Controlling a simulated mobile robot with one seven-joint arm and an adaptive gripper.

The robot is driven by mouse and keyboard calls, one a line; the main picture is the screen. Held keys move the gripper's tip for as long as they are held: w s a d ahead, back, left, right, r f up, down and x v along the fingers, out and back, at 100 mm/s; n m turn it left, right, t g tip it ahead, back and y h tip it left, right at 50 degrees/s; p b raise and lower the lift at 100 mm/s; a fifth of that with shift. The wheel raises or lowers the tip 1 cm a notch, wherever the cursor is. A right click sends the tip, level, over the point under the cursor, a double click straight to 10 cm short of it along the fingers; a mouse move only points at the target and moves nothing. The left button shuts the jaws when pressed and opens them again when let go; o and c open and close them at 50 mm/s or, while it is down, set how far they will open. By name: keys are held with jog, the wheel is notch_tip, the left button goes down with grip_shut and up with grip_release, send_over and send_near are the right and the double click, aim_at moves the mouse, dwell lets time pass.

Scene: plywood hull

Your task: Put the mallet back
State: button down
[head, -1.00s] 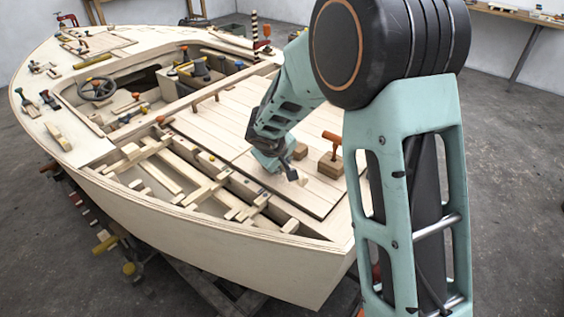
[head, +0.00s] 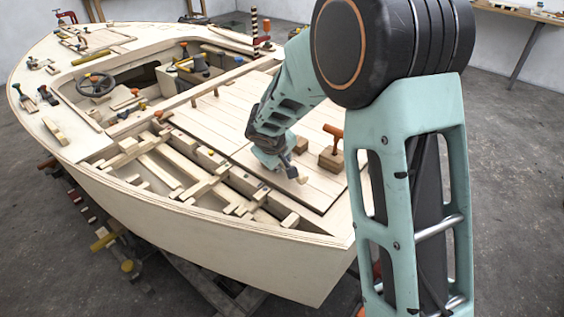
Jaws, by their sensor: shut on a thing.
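My gripper (head: 291,172) is low over the plank deck (head: 211,121), at the near right of the boat. Its dark fingers are shut on a small pale wooden piece (head: 302,180), which shows just at the fingertips. The rest of what I hold is hidden or too small to make out, and I cannot tell whether it is the mallet. I cannot tell whether it touches the deck. A wooden block with an orange handle (head: 332,134) stands on the deck just right of my gripper. No other thing is clearly recognisable as the mallet.
A smaller wooden block (head: 300,145) sits just behind my gripper. Open framing with crossing battens (head: 205,188) lies to the left. Farther off are a steering wheel (head: 95,84) and several tools on the side deck. The planks left of my gripper are mostly clear.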

jog(key=c, duration=1.7)
grip_release()
jog(key=shift+f, duration=0.1)
jog(key=v, duration=1.2)
